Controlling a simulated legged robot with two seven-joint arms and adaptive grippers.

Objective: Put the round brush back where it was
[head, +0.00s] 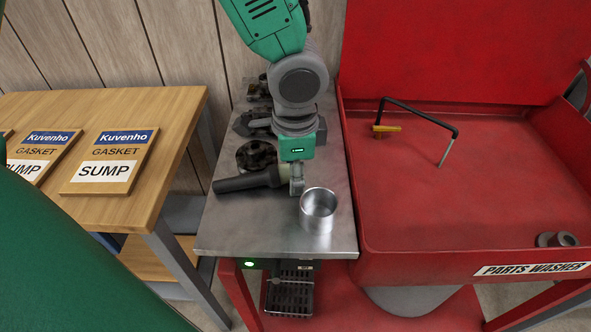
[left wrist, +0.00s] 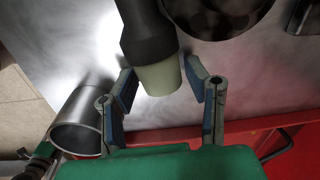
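The round brush has a dark handle (head: 240,183) and a pale head (left wrist: 160,76). It lies on the steel tabletop (head: 225,235), handle toward the left in the head view. My left gripper (left wrist: 160,88) is over the brush's pale head, with one finger on each side of it and a small gap to each. It is open. In the head view my left gripper (head: 297,185) hides part of the brush head. A shiny metal cup (head: 318,212) stands upright just in front of it, and the cup (left wrist: 80,122) shows beside the left finger in the left wrist view. My right gripper is not in view.
Dark metal parts (head: 256,155) stand along the back of the steel tabletop. A red parts washer (head: 450,200) with a black spout adjoins it on the right. A wooden table (head: 165,130) with gasket boxes (head: 110,162) is at left. The front left tabletop is clear.

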